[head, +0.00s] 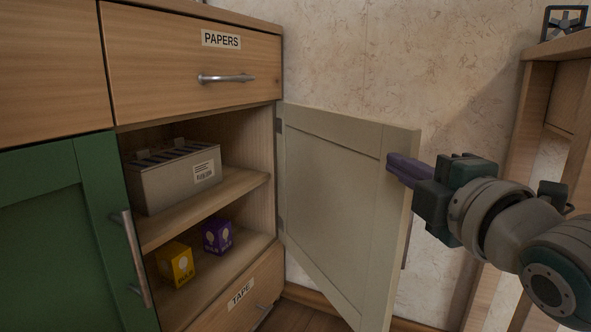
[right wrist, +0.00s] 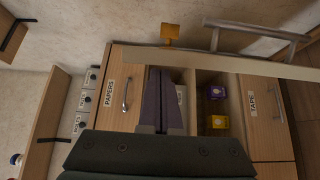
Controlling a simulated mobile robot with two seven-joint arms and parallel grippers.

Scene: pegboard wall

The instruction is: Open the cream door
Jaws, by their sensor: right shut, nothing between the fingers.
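The cream door (head: 335,190) stands wide open, swung out to the right on hinges at the right side of the cabinet. Its inner face is toward me in the head view. In the right wrist view the door (right wrist: 255,66) shows nearly edge-on, with a grey bar handle (right wrist: 262,58) on its outer side. My right gripper (head: 392,163) has its purple fingers shut and empty. They overlap the inner face near the door's free edge; whether they touch is unclear. The fingers also show in the right wrist view (right wrist: 163,98). My left gripper is out of view.
The open compartment holds a grey file box (head: 178,178) on its shelf, with a yellow box (head: 175,264) and a purple box (head: 217,237) below. A PAPERS drawer (head: 195,55) is above, a TAPE drawer (head: 240,292) below. A shut green door (head: 60,230) is left. A wooden stand (head: 525,130) is right.

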